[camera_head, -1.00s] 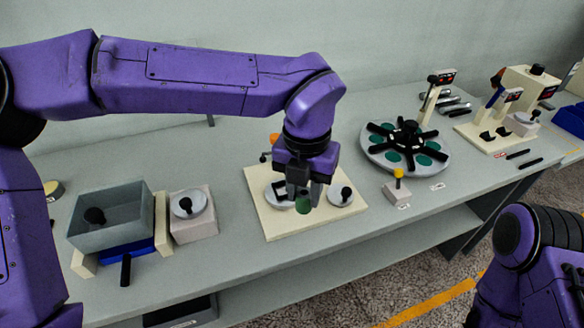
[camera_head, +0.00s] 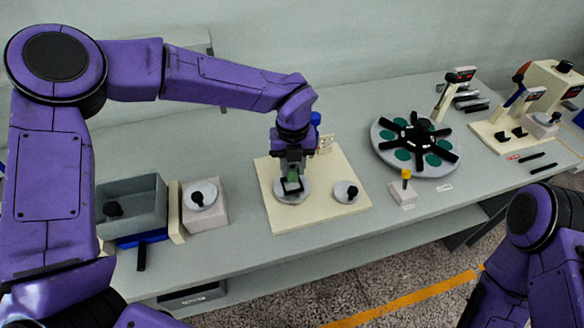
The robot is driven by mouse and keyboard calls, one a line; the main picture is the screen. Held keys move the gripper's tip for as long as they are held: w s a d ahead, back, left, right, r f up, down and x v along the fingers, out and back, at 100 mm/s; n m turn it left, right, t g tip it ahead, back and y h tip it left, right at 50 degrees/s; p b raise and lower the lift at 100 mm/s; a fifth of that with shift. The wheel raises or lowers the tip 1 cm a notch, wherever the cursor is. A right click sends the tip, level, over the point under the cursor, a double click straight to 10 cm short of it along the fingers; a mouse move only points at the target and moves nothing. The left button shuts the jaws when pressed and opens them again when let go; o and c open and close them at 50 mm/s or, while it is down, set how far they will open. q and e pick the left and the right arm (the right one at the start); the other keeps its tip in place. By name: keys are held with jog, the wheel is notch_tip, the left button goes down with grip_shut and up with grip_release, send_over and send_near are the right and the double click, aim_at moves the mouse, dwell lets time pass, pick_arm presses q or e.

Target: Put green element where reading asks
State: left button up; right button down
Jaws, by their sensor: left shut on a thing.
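The green element (camera_head: 293,175) is in my left gripper (camera_head: 291,172), whose fingers partly hide it. The gripper is shut on it, above the left round grey disc (camera_head: 292,196) on the cream board (camera_head: 313,219). A black square frame (camera_head: 291,186) sits on that disc, just below the element. I cannot tell whether the element touches the frame. A small cream sign (camera_head: 326,144) with markings too small to read stands at the back of the board. A second disc (camera_head: 345,191) with a black knob is to the right. My right gripper is not in view.
A round carousel (camera_head: 385,153) with black arms and green pads stands to the right. A small block (camera_head: 403,194) with a yellow-topped peg is in front of it. A grey bin (camera_head: 150,205) and a grey box (camera_head: 212,215) with a disc lie left.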

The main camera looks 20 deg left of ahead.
aim_at(292, 175)
pick_arm(q)
notch_tip(292, 175, down, 4)
jog(key=shift+w+a+r, duration=0.15)
jog(key=shift+r, duration=0.1)
jog(key=shift+f, duration=0.1)
jog(key=shift+f, duration=0.1)
jog(key=o, duration=1)
jog(key=shift+o, duration=0.2)
